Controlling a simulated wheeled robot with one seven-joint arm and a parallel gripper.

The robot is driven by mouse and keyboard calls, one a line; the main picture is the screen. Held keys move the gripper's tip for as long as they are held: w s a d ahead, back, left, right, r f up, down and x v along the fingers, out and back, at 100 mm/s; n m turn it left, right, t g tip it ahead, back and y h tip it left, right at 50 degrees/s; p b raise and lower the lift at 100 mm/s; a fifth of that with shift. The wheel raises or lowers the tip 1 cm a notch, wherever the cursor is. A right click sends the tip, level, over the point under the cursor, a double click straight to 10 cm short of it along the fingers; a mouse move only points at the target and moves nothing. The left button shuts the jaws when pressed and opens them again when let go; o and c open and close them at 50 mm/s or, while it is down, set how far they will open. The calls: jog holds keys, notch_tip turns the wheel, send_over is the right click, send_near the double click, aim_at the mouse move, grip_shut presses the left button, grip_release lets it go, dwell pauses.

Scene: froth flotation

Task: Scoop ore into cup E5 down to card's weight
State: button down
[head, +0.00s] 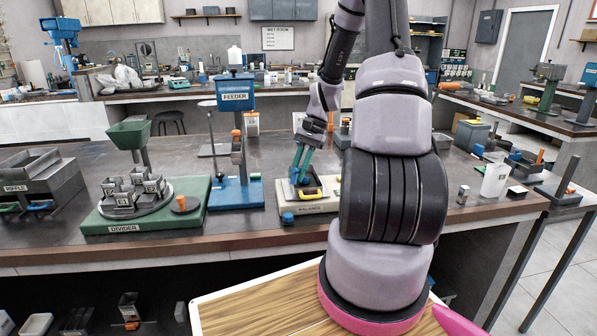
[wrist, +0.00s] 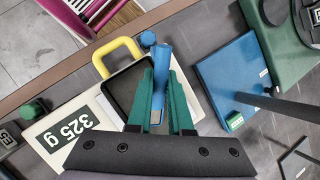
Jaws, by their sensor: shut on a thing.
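My gripper (head: 300,178) is over the balance (head: 325,205), its teal fingers pointing down. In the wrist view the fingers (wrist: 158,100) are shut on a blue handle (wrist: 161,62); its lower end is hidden. A dark square pan (wrist: 125,92) with a yellow handle (wrist: 118,50) lies on the balance, beside the fingers. A dark green display (wrist: 81,130) on the balance reads 325 g.
The blue feeder (head: 236,195) stands just left of the balance and the riffle (head: 38,178) is at the far left. A white cup (head: 495,180) stands to the right of my arm. The bench's front edge (head: 150,255) runs close to the balance.

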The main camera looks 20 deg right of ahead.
jog(key=shift+r, duration=0.1)
jog(key=shift+r, duration=4.2)
jog(key=shift+s+a+r+t+h, duration=0.15)
jog(key=shift+r+t+h, duration=0.25)
jog(key=shift+t+h, duration=0.45)
jog(key=shift+r+n+t+h, duration=0.1)
jog(key=shift+n+t+h, duration=0.2)
jog(key=shift+t+h, duration=0.45)
